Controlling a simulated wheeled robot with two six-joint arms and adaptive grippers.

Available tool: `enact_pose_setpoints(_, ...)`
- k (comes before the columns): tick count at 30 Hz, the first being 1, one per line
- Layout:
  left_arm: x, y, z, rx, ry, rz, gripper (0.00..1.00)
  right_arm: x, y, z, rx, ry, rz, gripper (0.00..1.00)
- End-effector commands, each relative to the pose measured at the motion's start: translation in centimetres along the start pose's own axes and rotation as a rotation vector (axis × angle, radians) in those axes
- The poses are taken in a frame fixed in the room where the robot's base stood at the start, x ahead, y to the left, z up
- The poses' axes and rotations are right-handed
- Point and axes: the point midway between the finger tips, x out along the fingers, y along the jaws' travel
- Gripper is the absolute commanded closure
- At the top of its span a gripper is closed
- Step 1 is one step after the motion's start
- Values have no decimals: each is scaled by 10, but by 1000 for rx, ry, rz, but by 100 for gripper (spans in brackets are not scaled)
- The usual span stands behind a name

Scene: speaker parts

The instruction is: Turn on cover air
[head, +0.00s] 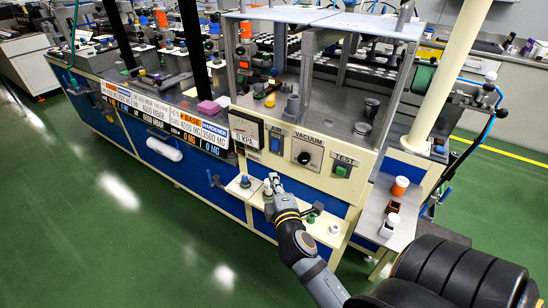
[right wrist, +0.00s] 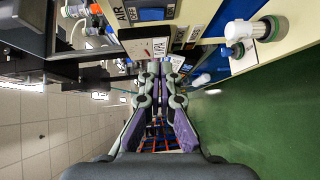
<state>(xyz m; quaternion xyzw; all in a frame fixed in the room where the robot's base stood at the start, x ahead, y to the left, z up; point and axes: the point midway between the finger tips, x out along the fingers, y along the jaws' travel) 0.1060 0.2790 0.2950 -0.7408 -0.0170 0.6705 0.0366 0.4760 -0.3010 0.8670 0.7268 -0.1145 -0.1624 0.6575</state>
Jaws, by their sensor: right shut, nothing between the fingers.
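The blue air switch (head: 277,142) sits under the AIR label on the cream front panel (head: 322,172). It is between the 0 KPA gauge (head: 245,134) and the black vacuum knob (head: 304,157). My right gripper (head: 272,180) is shut and empty, in front of the panel and below the switch in the head view. In the right wrist view the closed fingers (right wrist: 159,70) point towards the gauge (right wrist: 148,48), and the blue switch (right wrist: 152,13) shows at the top. I cannot tell whether the switch is on. My left gripper is not in view.
A cream shelf (head: 325,235) with small fittings juts out below the panel, close to my right gripper. A green test button (head: 341,171) is at the panel's right. Green floor (head: 140,225) is clear in front.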

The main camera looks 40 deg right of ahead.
Motion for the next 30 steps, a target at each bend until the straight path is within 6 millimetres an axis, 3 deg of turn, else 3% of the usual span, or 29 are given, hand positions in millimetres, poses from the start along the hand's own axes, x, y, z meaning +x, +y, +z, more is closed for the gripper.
enact_pose_setpoints(7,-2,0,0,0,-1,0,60,11,1,-1,0,5,2,100)
enact_pose_setpoints(21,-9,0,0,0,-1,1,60,106,1,3,-2,2,0,100)
enact_pose_setpoints(30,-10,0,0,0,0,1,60,128,-1,26,2,3,-2,100)
